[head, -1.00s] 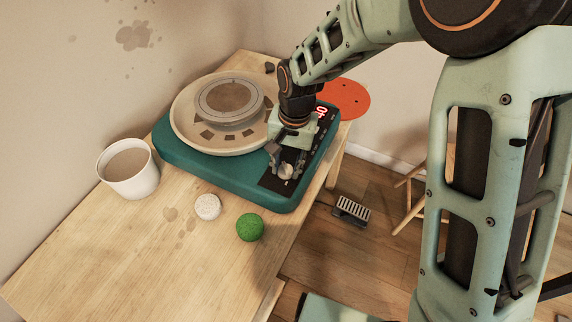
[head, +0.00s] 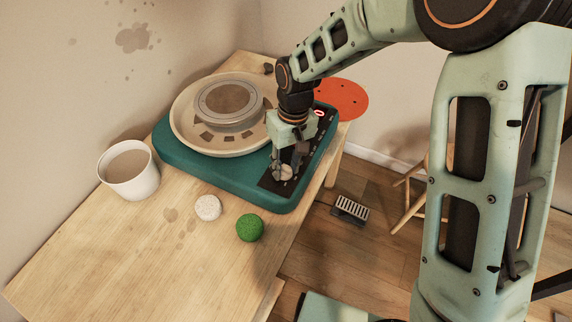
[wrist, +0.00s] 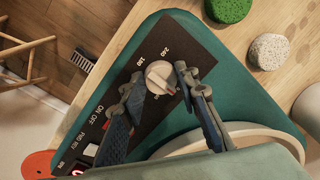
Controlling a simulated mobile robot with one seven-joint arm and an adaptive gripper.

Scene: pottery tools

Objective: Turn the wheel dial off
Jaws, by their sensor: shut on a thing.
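The wheel dial (wrist: 159,75) is a round pale knob on the black control strip of the teal pottery wheel (head: 190,166). My gripper (wrist: 160,78) points down over the strip with one finger on each side of the dial, shut on it. In the head view my gripper (head: 284,168) is at the front end of the strip and the dial (head: 286,172) shows low between the fingers. Printed numbers 180 and 240 lie beside the dial in the wrist view. A red lit display (head: 318,113) shows one round character at the strip's far end.
A beige splash pan with the wheel head (head: 229,101) sits just left of my gripper. A white bucket (head: 129,172), a white sponge (head: 208,207) and a green sponge (head: 249,228) stand on the wooden table (head: 130,260). An orange disc (head: 343,98) lies behind.

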